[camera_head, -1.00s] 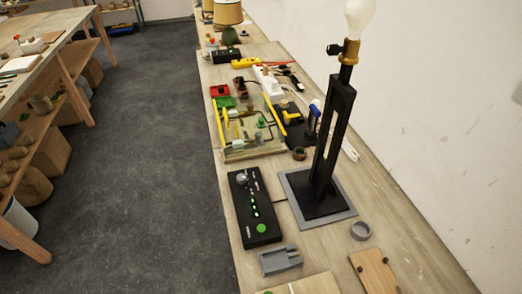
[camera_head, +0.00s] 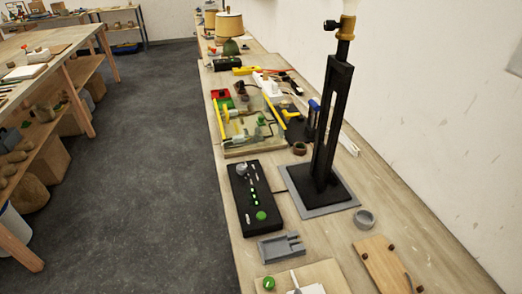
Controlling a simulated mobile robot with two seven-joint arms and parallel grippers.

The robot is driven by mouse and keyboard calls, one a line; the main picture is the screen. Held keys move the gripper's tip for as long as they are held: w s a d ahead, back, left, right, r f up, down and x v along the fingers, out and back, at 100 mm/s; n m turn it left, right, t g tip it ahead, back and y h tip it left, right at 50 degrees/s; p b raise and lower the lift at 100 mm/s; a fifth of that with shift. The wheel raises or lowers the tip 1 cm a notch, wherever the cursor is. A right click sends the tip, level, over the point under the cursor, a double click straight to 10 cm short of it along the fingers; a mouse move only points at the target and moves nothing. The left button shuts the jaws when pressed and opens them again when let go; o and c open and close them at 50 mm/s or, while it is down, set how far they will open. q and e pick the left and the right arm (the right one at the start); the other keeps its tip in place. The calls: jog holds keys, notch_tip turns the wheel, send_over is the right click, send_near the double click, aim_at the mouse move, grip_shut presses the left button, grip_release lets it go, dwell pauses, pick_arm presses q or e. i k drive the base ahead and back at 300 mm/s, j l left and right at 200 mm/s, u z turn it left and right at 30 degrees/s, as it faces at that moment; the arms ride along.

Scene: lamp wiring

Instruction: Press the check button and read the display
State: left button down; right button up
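A black box (camera_head: 247,196) lies on the bench, left of the lamp. A second black box (camera_head: 227,63) with a green mark lies farther back. A black lamp stand (camera_head: 333,120) with a brass socket stands upright on a grey square base; the bulb is mostly cut off at the top. Neither of my grippers is in view.
A grey holder (camera_head: 282,248), a grey ring (camera_head: 364,219) and wooden boards (camera_head: 386,262) lie at the near end of the bench. A tool tray (camera_head: 252,125) with yellow-handled tools sits behind the black box. The floor (camera_head: 150,150) at left is clear.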

aim_at(261, 215)
jog(key=i+j+z, duration=0.3)
jog(key=j, duration=0.25)
jog(key=i+j+z, duration=0.15)
jog(key=j, duration=0.2)
jog(key=i+j+z, duration=0.3)
jog(key=j, duration=0.35)
